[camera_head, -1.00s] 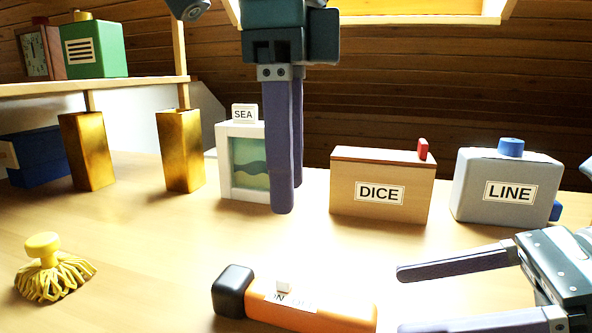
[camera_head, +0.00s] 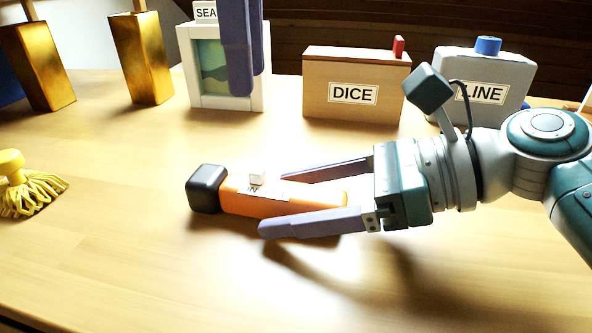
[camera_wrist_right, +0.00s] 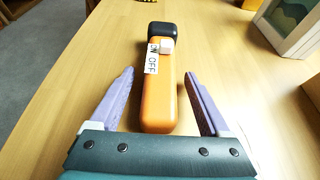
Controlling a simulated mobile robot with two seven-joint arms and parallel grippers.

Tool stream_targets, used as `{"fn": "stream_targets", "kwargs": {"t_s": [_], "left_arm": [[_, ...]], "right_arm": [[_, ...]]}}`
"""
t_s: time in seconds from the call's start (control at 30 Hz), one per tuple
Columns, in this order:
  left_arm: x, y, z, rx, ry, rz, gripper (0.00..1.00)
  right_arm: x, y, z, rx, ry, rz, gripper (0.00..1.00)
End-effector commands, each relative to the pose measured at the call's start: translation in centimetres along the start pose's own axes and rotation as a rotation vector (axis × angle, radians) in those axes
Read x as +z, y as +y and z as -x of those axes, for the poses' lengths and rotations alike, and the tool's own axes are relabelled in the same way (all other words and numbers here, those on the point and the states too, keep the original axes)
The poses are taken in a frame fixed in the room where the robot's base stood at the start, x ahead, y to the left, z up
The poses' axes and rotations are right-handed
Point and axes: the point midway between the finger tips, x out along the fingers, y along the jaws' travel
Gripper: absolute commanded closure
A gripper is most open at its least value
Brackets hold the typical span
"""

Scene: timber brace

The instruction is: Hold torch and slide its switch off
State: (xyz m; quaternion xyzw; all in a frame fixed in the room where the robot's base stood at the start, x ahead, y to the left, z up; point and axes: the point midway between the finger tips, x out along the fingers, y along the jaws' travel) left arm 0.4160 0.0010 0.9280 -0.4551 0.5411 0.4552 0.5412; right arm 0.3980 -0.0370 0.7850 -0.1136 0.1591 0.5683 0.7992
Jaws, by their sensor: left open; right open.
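An orange torch (camera_head: 270,205) with a black head lies on the table, its head to the left. A white switch (camera_head: 257,179) sits on its top near the head, beside a label. In the right wrist view the torch (camera_wrist_right: 158,100) lies between my fingers; the label reads "ON OFF" and the switch (camera_wrist_right: 167,46) is at its head-side end.
Behind stand the SEA box (camera_head: 224,103), the DICE box (camera_head: 356,110) and the grey LINE box (camera_head: 480,62). Gold posts (camera_head: 141,58) stand at the back left. A yellow tasselled object (camera_head: 28,190) lies at the far left. The front table is clear.

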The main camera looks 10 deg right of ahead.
Motion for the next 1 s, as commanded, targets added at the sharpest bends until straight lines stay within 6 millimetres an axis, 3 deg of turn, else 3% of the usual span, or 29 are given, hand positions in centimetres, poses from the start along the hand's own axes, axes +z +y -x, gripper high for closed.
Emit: {"fn": "stream_targets", "kwargs": {"t_s": [0.07, 0.73, 1.0], "left_arm": [[0.0, 0.0, -0.01, 0.0, 0.0, 0.0, 0.5], [0.0, 0.0, 0.0, 0.0, 0.0, 0.0, 0.5], [0.0, 0.0, 0.0, 0.0, 0.0, 0.0, 0.5]], "right_arm": [[0.0, 0.0, 0.02, 0.0, 0.0, 0.0, 0.24], [-0.01, 0.0, 0.05, 0.0, 0.0, -0.001, 1.0], [-0.01, 0.0, 0.05, 0.0, 0.0, -0.001, 1.0]]}}
